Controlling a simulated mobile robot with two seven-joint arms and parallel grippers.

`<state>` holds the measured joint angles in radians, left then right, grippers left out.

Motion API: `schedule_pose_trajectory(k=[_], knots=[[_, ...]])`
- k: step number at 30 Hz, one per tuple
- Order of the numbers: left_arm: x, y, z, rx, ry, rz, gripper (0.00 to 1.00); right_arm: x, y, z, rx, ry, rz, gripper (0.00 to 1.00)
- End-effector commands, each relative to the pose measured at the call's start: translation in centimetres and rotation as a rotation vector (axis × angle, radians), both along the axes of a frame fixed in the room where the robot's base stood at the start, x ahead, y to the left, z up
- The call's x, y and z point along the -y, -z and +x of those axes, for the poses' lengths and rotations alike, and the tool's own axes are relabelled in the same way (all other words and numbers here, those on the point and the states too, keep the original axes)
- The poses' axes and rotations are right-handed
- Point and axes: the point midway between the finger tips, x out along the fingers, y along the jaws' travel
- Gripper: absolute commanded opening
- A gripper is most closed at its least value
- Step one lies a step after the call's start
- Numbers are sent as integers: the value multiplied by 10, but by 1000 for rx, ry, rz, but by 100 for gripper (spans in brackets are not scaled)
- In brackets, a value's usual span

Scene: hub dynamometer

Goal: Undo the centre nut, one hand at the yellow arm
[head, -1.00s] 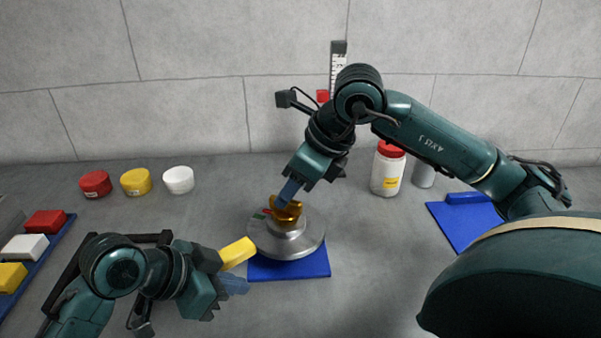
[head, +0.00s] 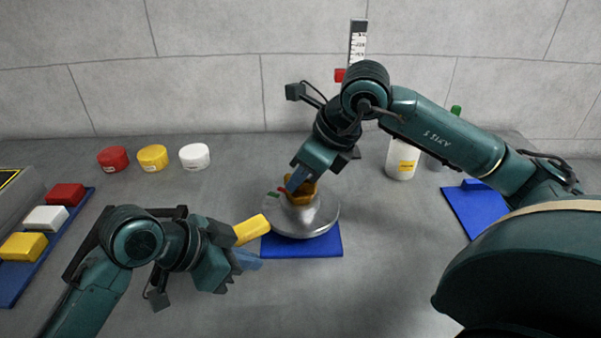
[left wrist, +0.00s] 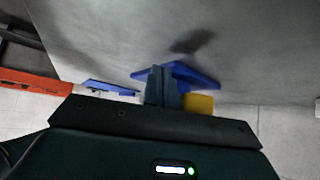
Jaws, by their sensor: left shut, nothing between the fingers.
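The silver hub (head: 318,222) stands on a blue mat (head: 315,247), with the brass centre nut (head: 304,190) on top. The yellow arm (head: 251,229) sticks out left of the hub. My left gripper (head: 246,260) is shut and empty, just below and beside the yellow arm. In the left wrist view its fingers (left wrist: 162,88) are together, with the yellow arm (left wrist: 199,103) just to their right. My right gripper (head: 296,181) reaches down from above, its fingers at the nut. Its wrist and finger hide part of the nut, and its grip does not show clearly.
Red (head: 113,159), yellow (head: 153,158) and white (head: 195,157) tubs stand at the back left. A blue tray (head: 45,245) of coloured blocks lies at the left. A white bottle (head: 402,160) and another blue mat (head: 474,208) are at the right. The front middle is clear.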

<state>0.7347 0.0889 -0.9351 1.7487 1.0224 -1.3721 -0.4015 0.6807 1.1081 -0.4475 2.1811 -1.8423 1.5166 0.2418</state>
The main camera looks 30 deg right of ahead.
Motion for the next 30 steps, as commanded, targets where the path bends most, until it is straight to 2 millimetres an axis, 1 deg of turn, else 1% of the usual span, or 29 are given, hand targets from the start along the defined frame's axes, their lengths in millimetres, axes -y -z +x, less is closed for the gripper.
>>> schedule_pose_trajectory(k=[1, 6, 13, 15, 17, 20, 30], knots=[[0, 0, 0, 0, 0, 0, 0, 0, 0, 0, 0, 0, 0, 13], [0, 0, 0, 0, 0, 0, 0, 0, 0, 0, 0, 0, 0, 0], [0, 0, 0, 0, 0, 0, 0, 0, 0, 0, 0, -4, 0, 0], [0, 0, 0, 0, 0, 0, 0, 1, 0, 0, -1, -34, -1, 0], [0, 0, 0, 0, 0, 0, 0, 1, 0, 0, -2, -91, 1, 0], [0, 0, 0, 0, 0, 0, 0, 1, 0, 1, -1, -223, 1, 0], [0, 0, 0, 0, -1, 0, 0, 0, -1, 1, 0, -701, 4, 0]])
